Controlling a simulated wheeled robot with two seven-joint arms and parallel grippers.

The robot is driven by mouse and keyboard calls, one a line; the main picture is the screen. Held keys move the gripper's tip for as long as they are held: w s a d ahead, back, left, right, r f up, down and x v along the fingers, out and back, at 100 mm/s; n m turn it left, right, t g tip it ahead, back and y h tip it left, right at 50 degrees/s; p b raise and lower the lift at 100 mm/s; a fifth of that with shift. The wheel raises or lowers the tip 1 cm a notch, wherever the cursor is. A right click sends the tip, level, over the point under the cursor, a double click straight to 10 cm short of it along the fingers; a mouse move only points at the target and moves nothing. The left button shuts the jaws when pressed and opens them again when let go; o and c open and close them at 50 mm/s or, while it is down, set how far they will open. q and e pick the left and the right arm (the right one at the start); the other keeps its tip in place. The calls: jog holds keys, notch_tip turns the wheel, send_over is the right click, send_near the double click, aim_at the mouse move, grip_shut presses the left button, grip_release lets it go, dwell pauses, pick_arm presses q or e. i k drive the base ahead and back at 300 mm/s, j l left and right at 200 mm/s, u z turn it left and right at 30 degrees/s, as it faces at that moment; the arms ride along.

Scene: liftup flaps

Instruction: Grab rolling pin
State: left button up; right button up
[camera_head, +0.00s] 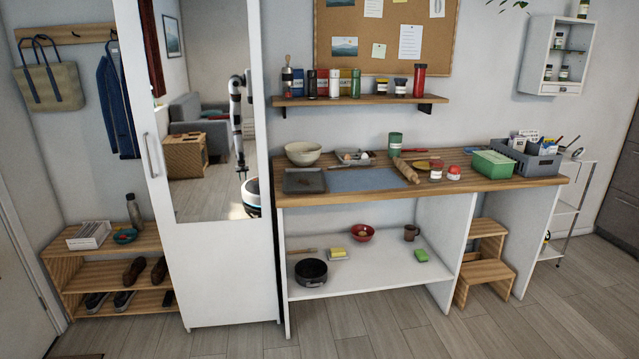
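A light wooden rolling pin (406,171) lies on the wooden worktop (470,190), right of a blue-grey mat (365,180). It lies at a slant, its near end close to the front edge. A small jar (435,172) stands just right of it. Neither of my grippers shows directly in the head view. A mirror on the tall white door shows a reflection of a robot arm, but its gripper is too small to read.
The worktop also holds a bowl (303,153), a dark tray (304,181), a green box (493,164) and a grey crate (531,158). A wooden step stool (484,272) stands below at right. The tall white cabinet (228,270) stands left. The floor in front is clear.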

aim_at(405, 169)
jog(key=i+z, duration=0.3)
jog(key=i+j+z, duration=0.25)
jog(key=i, duration=0.3)
jog(key=i+j+z, duration=0.3)
jog(key=i+j+u, duration=0.15)
jog(key=i, duration=0.75)
